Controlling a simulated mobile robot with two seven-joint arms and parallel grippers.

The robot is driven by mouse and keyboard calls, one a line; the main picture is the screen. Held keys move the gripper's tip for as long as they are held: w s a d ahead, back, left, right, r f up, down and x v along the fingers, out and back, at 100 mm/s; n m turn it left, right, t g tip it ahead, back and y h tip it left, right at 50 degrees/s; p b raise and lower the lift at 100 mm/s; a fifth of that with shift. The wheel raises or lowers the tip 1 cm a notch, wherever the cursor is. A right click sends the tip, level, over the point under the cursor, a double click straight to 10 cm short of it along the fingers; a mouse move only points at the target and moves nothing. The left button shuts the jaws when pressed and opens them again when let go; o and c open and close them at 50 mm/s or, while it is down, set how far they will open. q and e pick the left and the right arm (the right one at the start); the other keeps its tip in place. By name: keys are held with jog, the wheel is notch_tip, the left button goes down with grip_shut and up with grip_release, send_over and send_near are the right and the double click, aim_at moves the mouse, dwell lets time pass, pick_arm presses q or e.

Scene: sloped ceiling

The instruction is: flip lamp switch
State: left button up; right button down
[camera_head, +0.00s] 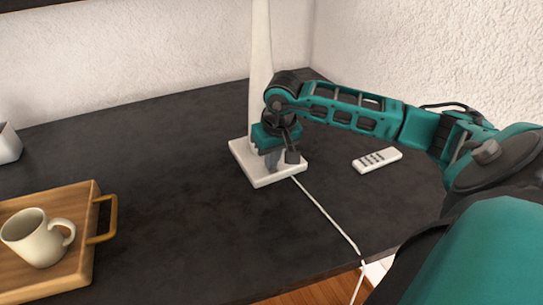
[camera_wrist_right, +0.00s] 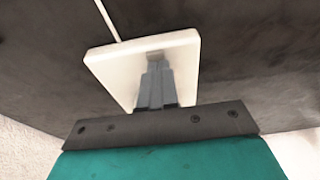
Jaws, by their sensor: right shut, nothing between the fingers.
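The lamp has a tall white stem (camera_head: 260,60) and a square white base (camera_head: 262,181) standing on the dark table. In the right wrist view the base (camera_wrist_right: 110,72) lies straight ahead of my fingers. My right gripper (camera_head: 272,163) is shut and empty, pointing down at the base close beside the stem. Its fingertips (camera_wrist_right: 155,72) overlap the base in the right wrist view; I cannot tell whether they touch it. The lamp's switch is not clearly visible, and the fingers cover part of the base. My left gripper is not in view.
A white cord (camera_head: 328,216) runs from the base over the table's front edge. A white remote (camera_head: 377,159) lies right of the lamp, below my right arm. A wooden tray (camera_head: 84,243) with a mug (camera_head: 38,240) is at left. The dark tabletop (camera_head: 170,190) between is clear.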

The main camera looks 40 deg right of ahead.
aim_at(273, 171)
jog(key=p+v, duration=0.2)
jog(key=v, duration=0.1)
jog(key=shift+w+r, duration=0.1)
jog(key=shift+r, duration=0.25)
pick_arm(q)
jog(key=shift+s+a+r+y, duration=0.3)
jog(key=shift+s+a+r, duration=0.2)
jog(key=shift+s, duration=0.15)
pick_arm(e)
jog(key=s+v, duration=0.2)
jog(key=v, duration=0.7)
jog(key=shift+s+a, duration=0.15)
jog(key=shift+a, duration=0.1)
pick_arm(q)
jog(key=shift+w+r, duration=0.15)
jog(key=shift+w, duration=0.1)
